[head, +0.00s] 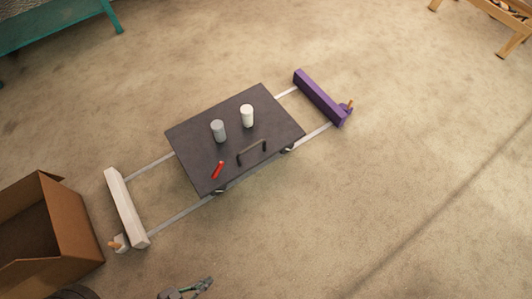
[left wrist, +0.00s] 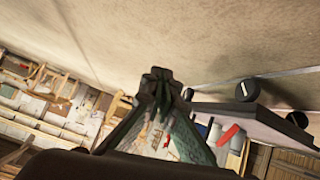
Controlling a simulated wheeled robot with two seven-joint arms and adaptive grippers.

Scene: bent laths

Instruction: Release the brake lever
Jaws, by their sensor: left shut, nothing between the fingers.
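A dark flat cart (head: 185,147) stands on two pale rails. The red brake lever (head: 217,170) is on its top near the front left edge, pointing up and right in the head view. In the left wrist view the cart (left wrist: 262,123) shows tilted at the right, with the red lever (left wrist: 229,134) and its wheels visible. My left gripper (head: 206,284) is at the bottom edge of the head view, well apart from the lever. Its fingers are together and empty in the left wrist view (left wrist: 158,75). My right gripper is not in view.
A grey cylinder (head: 218,131), a white cylinder (head: 247,116) and a dark handle (head: 252,151) are on the cart. A white block (head: 126,207) and a purple block (head: 318,97) end the rails. An open cardboard box (head: 80,223) stands left. Carpet at right is clear.

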